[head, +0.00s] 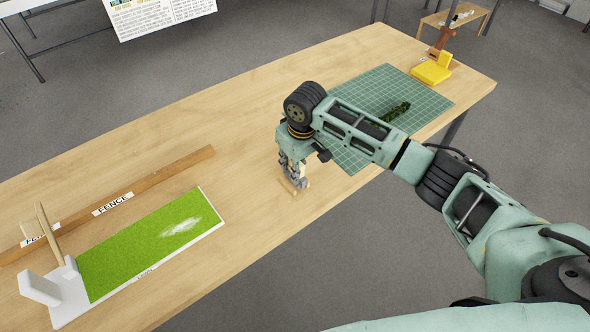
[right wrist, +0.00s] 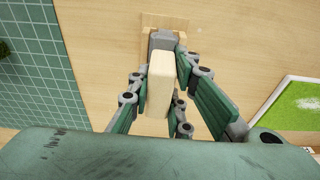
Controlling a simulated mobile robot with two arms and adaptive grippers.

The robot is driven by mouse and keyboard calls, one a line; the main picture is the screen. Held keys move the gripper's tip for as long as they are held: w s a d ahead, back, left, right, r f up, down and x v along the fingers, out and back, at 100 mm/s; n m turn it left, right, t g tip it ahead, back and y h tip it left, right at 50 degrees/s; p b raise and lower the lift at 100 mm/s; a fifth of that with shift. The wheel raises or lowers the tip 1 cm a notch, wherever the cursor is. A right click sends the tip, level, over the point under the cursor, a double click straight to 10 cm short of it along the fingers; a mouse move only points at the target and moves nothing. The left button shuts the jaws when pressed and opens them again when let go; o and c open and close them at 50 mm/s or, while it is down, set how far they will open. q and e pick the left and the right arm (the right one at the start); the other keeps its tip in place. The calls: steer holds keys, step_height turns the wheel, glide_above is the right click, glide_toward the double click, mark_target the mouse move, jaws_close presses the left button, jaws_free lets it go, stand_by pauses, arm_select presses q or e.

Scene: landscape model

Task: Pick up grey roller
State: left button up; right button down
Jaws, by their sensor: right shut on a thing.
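My right gripper (head: 296,180) points down over the wooden table, near the front edge and left of the cutting mat. In the right wrist view its fingers (right wrist: 162,78) are shut on the roller, with a finger on each side. The roller shows a pale wooden handle (right wrist: 160,85) pointing toward the camera and a grey part (right wrist: 161,41) beyond it. A pale square pad (right wrist: 185,23) lies under the grey part. I cannot tell whether the roller touches the pad. In the head view the fingers mostly hide the roller. My left gripper is not in view.
A green cutting mat (head: 425,95) with a dark green clump (head: 396,112) lies to the right, and a yellow object (head: 431,72) stands beyond it. A grass board (head: 150,245) and a wooden strip labelled FENCE (head: 150,185) lie left. Bare table (head: 230,125) lies between.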

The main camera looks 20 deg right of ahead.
steer(key=r, duration=0.3)
steer(key=shift+s+d+b, duration=0.15)
steer(key=shift+d+b, duration=0.2)
steer(key=s+d+r+b, duration=0.1)
steer(key=s+d+r, duration=0.5)
steer(key=d, duration=0.3)
steer(key=shift+r+b, duration=0.3)
steer(key=c, duration=2.2)
jaws_free()
jaws_close()
steer(key=s+a+r+m, duration=0.4)
steer(key=s+a+r, duration=0.2)
steer(key=s+a, duration=0.1)
steer(key=shift+s+a+r+h, duration=0.15)
steer(key=shift+a+h, duration=0.15)
steer(key=shift+a, duration=0.15)
